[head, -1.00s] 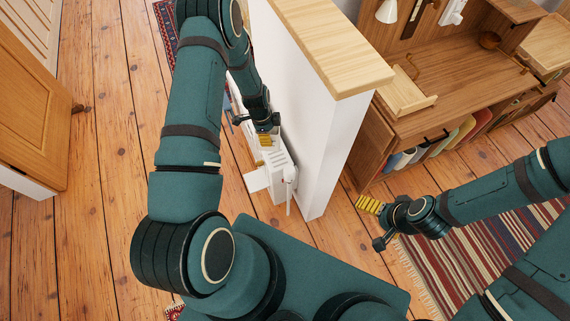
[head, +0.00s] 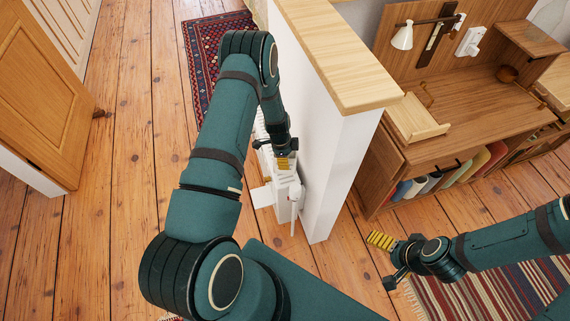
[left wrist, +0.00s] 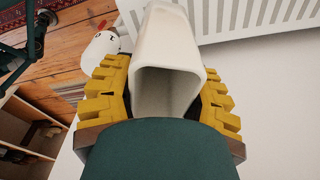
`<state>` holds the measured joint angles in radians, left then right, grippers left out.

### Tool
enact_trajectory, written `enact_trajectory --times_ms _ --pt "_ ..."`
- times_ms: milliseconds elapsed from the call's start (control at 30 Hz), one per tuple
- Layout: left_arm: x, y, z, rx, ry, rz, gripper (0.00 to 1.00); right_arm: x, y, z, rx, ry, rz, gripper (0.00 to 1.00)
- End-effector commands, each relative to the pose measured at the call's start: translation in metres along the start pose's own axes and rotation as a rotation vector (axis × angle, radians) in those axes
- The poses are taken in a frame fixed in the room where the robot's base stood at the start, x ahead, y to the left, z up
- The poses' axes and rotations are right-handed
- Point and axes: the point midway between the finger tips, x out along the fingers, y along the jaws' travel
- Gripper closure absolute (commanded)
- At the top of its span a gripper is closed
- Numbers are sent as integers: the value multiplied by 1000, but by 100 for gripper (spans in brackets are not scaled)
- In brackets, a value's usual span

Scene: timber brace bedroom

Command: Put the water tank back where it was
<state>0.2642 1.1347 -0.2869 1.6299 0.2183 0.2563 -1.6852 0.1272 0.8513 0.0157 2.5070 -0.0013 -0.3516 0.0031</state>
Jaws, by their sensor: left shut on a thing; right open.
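The water tank (left wrist: 168,85) is a white, hollow, open-ended piece. In the left wrist view it sits between the yellow fingers of my left gripper (left wrist: 165,95), which is shut on it. In the head view my left gripper (head: 284,163) is low beside the half wall, over the end of a white radiator (head: 286,188). The tank cannot be told apart from the white parts there. In the wrist view the radiator (left wrist: 245,18) lies just beyond the tank; I cannot tell whether they touch. My right gripper (head: 382,241) is open and empty above the floor.
A white half wall (head: 335,160) with a wooden top stands right of my left arm. A rounded white valve with red on it (left wrist: 100,46) is beside the left fingers. A wooden desk (head: 460,130) is at the right, a wooden door (head: 45,90) at the left.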

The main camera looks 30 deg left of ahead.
Motion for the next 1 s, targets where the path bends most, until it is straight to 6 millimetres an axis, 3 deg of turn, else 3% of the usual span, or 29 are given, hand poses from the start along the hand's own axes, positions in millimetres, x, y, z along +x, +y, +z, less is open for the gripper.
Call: enact_trajectory --times_ms 233,633,667,700,733,1000 --pt "32 0 4 0 0 1 96 7 3 -1 0 4 0 2" --pt "36 0 4 0 0 0 96 11 4 -1 0 6 0 2" --pt "36 0 4 0 0 1 43 10 4 -1 0 6 0 2" --pt "35 0 4 0 0 1 29 10 4 -1 0 6 0 2" --pt "35 0 4 0 0 1 23 10 4 -1 0 6 0 2" --pt "35 0 4 0 0 1 23 9 4 -1 0 6 0 2"
